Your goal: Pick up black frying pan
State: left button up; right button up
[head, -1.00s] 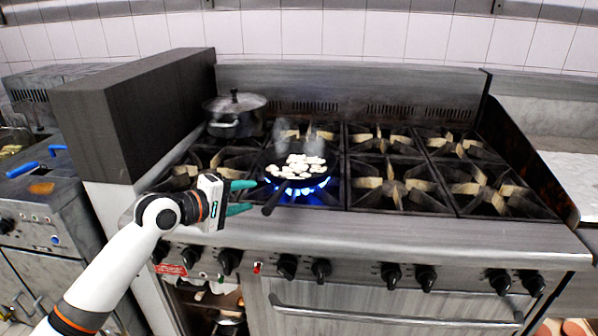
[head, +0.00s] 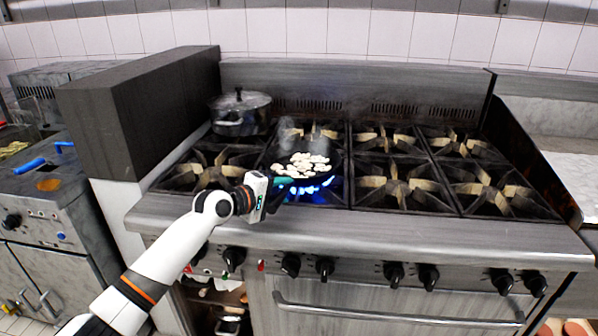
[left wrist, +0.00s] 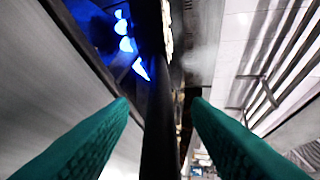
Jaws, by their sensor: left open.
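The black frying pan (head: 327,152) sits on a front burner of the stove, holding several pale pieces of food (head: 303,166). Blue flames burn under it. My left gripper (head: 275,190) is at the pan's front left, where the handle is, and covers most of the handle in the head view. In the left wrist view the dark handle (left wrist: 160,125) runs between the two green fingers of the left gripper (left wrist: 158,105). The fingers are open, with a gap on each side of the handle. My right gripper is not in view.
A lidded metal pot (head: 240,112) stands on the back left burner. The other burners (head: 397,187) are empty. A tall dark partition (head: 140,110) stands left of the stove. Knobs (head: 325,268) line the stove front.

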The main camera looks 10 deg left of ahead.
pick_arm(q)
jog(key=shift+c, duration=0.3)
grip_shut()
dwell(1.0)
jog(key=shift+w+r, duration=0.1)
jog(key=shift+r, duration=0.2)
